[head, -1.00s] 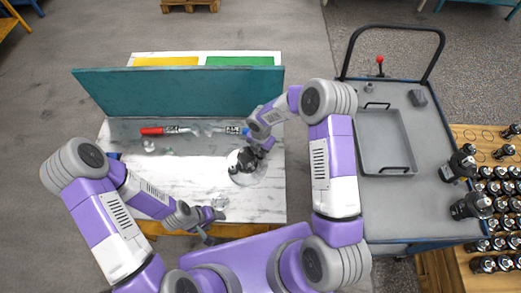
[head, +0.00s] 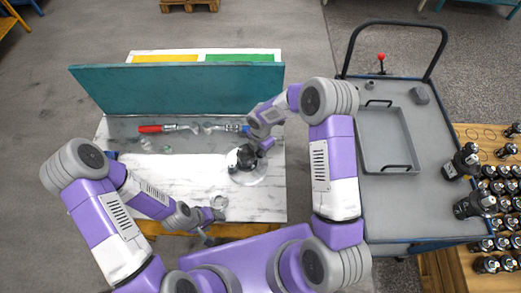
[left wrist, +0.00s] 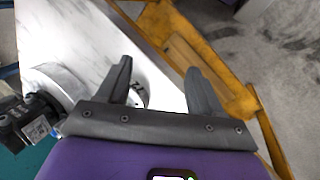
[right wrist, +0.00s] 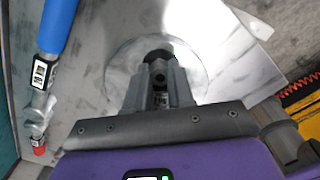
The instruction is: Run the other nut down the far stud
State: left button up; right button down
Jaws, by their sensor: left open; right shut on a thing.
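The black motor (head: 241,158) stands on a pale round plate (head: 262,176) at the right of the marble-topped bench. My right gripper (head: 256,153) is over it from the right. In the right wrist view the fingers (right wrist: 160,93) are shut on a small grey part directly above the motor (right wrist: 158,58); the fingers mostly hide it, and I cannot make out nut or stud. My left gripper (head: 219,214) is open and empty over the bench's front edge; its spread fingers show in the left wrist view (left wrist: 160,85). A small pale round piece (head: 219,202) lies by it.
A teal panel (head: 175,88) stands across the back of the bench. Before it lie a red-handled tool (head: 150,129) and a blue-handled tool (right wrist: 58,27), with small pale pieces at left. A trolley with a grey tray (head: 388,140) stands right. The bench's left middle is clear.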

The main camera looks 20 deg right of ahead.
jog(key=shift+f+m+b, duration=0.25)
jog(key=shift+m+b, duration=0.25)
jog(key=shift+m, duration=0.6)
jog(key=shift+s+r+m, duration=0.1)
jog(key=shift+m, duration=0.4)
jog(key=shift+m+b, duration=0.85)
jog(key=shift+m, duration=0.25)
jog(key=c, duration=1.2)
grip_release()
jog(key=shift+s+a, duration=0.15)
jog(key=shift+r, duration=0.15)
